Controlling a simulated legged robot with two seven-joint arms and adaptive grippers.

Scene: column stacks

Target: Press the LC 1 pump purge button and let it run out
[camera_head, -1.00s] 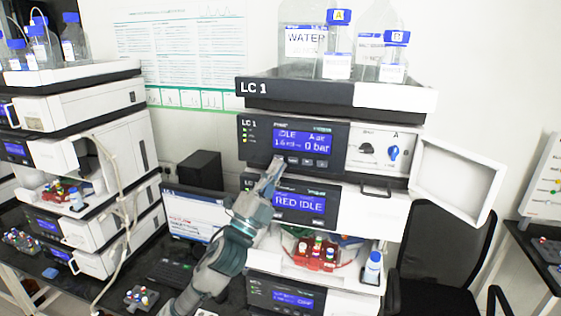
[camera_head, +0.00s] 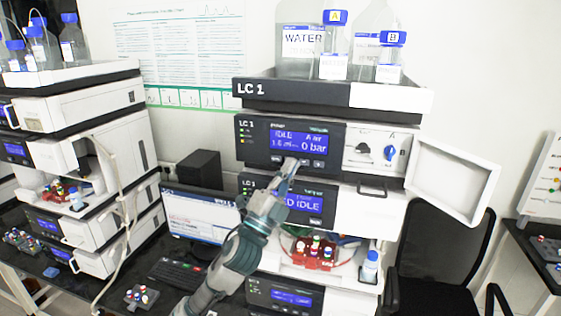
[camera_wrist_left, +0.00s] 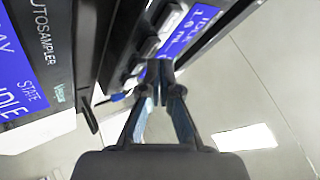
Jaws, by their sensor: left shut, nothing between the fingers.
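The LC 1 pump module (camera_head: 255,145) has a dark front with a blue display (camera_head: 298,142) reading IDLE and 0 bar. A row of small buttons (camera_head: 305,163) runs below the display. My left gripper (camera_head: 290,165) is shut and empty, its fingertips at the button row near the second button from the left. They hide part of it. In the left wrist view the closed fingertips (camera_wrist_left: 160,70) are close to the row of buttons (camera_wrist_left: 150,45); I cannot tell whether they touch. The button labels are too small to read. My right gripper is not in view.
The pump's right door (camera_head: 453,180) stands open with valve knobs beside it. Solvent bottles (camera_head: 335,45) stand on top. A second stack (camera_head: 80,120) stands left.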

